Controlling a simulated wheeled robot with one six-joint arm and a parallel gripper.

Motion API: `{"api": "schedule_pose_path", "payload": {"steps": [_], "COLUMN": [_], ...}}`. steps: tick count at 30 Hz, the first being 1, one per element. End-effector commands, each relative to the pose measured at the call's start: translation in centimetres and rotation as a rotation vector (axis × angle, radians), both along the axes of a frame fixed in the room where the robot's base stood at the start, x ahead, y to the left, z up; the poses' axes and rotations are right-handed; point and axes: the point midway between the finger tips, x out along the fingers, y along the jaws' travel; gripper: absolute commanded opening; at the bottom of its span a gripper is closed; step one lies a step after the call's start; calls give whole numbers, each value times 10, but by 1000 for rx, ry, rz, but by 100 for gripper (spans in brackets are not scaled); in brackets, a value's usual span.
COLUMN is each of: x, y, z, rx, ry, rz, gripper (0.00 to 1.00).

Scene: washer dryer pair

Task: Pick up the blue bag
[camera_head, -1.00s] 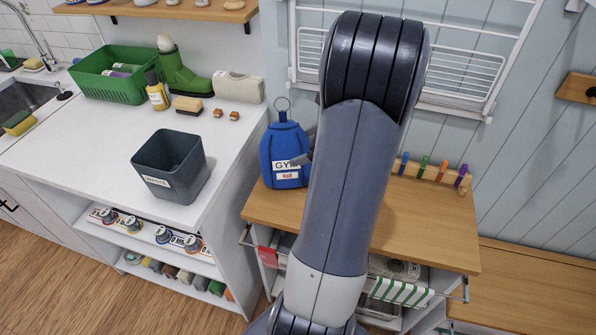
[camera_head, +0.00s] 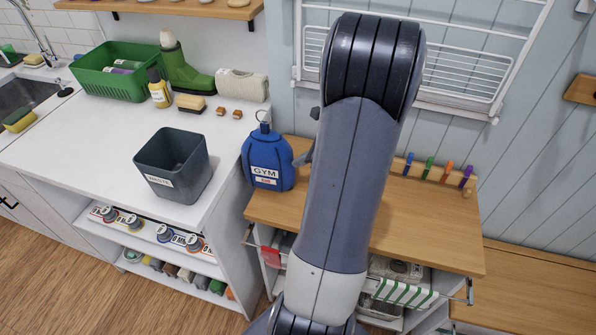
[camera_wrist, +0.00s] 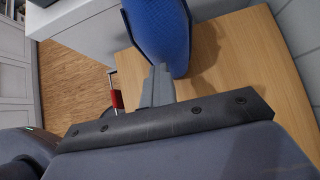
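The blue bag (camera_head: 268,165), with a white "GYM" label and a ring on top, stands at the left end of the wooden counter, leaning slightly left. In the wrist view the blue bag (camera_wrist: 160,28) is at the top, cut off by the frame. My gripper (camera_head: 306,157) is just right of the bag, mostly hidden behind my arm. In the wrist view my gripper (camera_wrist: 160,82) shows as a narrow grey finger shape at the bag's lower edge. The bag is not visibly held between fingers. Contact and finger opening are unclear.
A dark grey bin (camera_head: 174,167) stands on the white counter (camera_head: 95,140) to the left. Coloured clips (camera_head: 430,168) line the wooden counter's back right. A drying rack (camera_head: 455,65) hangs above.

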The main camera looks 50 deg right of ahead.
Motion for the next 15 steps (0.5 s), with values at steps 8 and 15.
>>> {"api": "schedule_pose_path", "payload": {"steps": [8, 15], "x": [0, 0], "y": [-1, -1], "z": [3, 3], "rx": [-2, -3], "ry": [-2, -4], "rz": [-1, -1], "gripper": [6, 26]}}
